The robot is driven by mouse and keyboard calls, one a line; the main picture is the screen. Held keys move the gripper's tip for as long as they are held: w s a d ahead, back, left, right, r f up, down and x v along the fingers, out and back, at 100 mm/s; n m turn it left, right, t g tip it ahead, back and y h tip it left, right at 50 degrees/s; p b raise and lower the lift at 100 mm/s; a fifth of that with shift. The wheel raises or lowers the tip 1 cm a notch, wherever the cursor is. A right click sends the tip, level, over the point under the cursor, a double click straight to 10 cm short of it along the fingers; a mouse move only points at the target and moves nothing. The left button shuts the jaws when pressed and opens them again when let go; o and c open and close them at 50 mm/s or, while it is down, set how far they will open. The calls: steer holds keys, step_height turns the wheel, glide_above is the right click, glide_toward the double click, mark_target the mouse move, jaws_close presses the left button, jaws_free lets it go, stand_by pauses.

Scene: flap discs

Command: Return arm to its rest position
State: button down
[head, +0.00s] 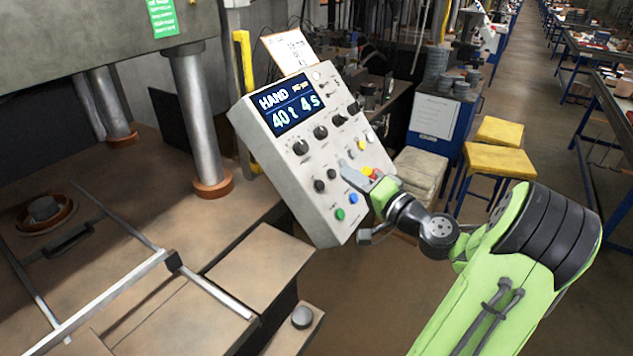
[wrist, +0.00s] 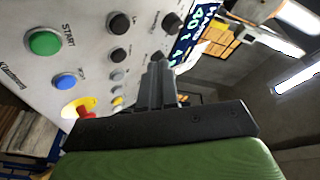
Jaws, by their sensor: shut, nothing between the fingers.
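My green arm reaches in from the lower right in the head view. My gripper (head: 346,170) is in front of the lower right part of a grey control panel (head: 262,150). In the wrist view my gripper (wrist: 159,70) has its fingers together with nothing between them, pointing toward the panel's black knobs. I cannot tell whether the fingertips touch the panel. The panel's screen (head: 291,104) reads "HAND" and "40t 4s". A green START button (wrist: 45,42), a blue button (wrist: 64,82) and a red-and-yellow button (wrist: 80,107) show beside the gripper.
A large press with a steel column (head: 201,115) and a brown bed (head: 60,170) fills the left. Yellow-topped stools (head: 499,160) and a blue-and-white cabinet (head: 435,115) stand behind my arm. Open floor (head: 400,290) lies below the panel. Workbenches line the aisle at right.

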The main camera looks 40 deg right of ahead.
steer(key=shift+a, duration=0.1)
steer(key=a+f+n+g+y, duration=0.1)
steer(key=a+f+n+g, duration=0.2)
steer(key=a, duration=0.5)
steer(key=a+f+n+g+y, duration=0.1)
steer(key=a+n+g, duration=0.3)
steer(key=a, duration=0.4)
steer(key=a+f+n+g+y, duration=0.1)
steer(key=a+f+n+g, duration=0.2)
steer(key=a, duration=0.5)
steer(key=s+a+r+n+g+h, duration=0.1)
steer(key=s, duration=0.8)
steer(key=s+a+r+n+g+h, duration=0.1)
steer(key=s+r+g+h, duration=0.1)
steer(key=s, duration=0.7)
steer(key=shift+a+h, duration=0.2)
steer(key=shift+h, duration=0.1)
